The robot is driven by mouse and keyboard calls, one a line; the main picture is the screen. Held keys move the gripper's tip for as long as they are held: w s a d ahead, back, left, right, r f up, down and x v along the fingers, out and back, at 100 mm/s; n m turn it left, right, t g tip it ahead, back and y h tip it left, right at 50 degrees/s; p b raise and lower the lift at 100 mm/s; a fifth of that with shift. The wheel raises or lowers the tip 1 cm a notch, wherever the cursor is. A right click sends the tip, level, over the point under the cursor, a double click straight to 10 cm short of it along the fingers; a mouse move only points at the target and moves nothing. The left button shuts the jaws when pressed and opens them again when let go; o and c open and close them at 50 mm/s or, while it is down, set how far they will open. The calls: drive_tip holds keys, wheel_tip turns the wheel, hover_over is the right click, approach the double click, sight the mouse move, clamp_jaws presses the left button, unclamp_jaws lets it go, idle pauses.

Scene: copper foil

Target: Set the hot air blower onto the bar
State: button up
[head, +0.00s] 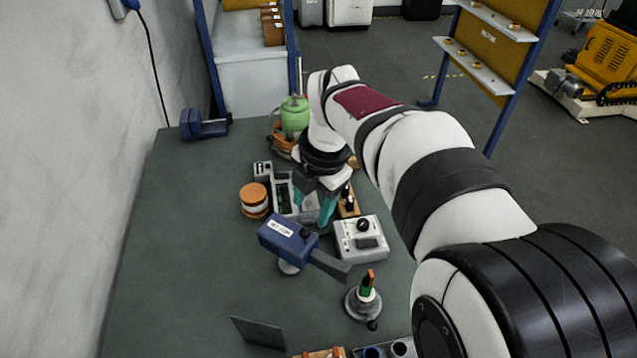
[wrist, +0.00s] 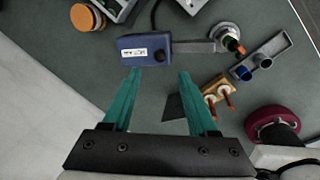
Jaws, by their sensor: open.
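A blue box with a white label, a dark knob and a flat grey arm (head: 276,237) looks like the hot air blower. It shows in the middle of the table in the head view and beyond my fingertips in the wrist view (wrist: 128,50). My gripper (head: 311,217) is open and empty, its teal fingers (wrist: 160,72) pointing down beside the blue box. I cannot tell whether they touch it. A grey bar with two cups (wrist: 275,48) lies right of it in the wrist view; I cannot tell for sure that this is the task's bar.
A grey box with a dial (head: 362,245) stands right of the blue box. A round stand (head: 362,305) with a green and orange handle is nearer the camera. An orange-topped spool (head: 254,195) and a green jar (head: 294,113) stand farther back. The table's left side is clear.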

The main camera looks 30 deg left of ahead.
drive_tip(key=r, duration=0.2)
drive_tip(key=d+r, duration=0.1)
drive_tip(key=r, duration=0.2)
drive_tip(key=shift+s+r, duration=0.1)
drive_tip(key=shift+r, duration=0.05)
drive_tip(key=s+d+f+m, duration=0.1)
drive_tip(key=s+d+m, duration=0.1)
drive_tip(key=d+m, duration=0.9)
drive_tip(key=s+d+m, duration=0.3)
drive_tip(key=d+m, duration=0.7)
drive_tip(key=s+d+f+m, duration=0.6)
drive_tip(key=s+d+m, duration=0.3)
drive_tip(key=m, duration=0.9)
drive_tip(key=s, duration=0.2)
drive_tip(key=shift+s+f+m+g, duration=0.2)
drive_tip(key=shift+s+m+g, duration=0.1)
drive_tip(key=shift+m, duration=0.1)
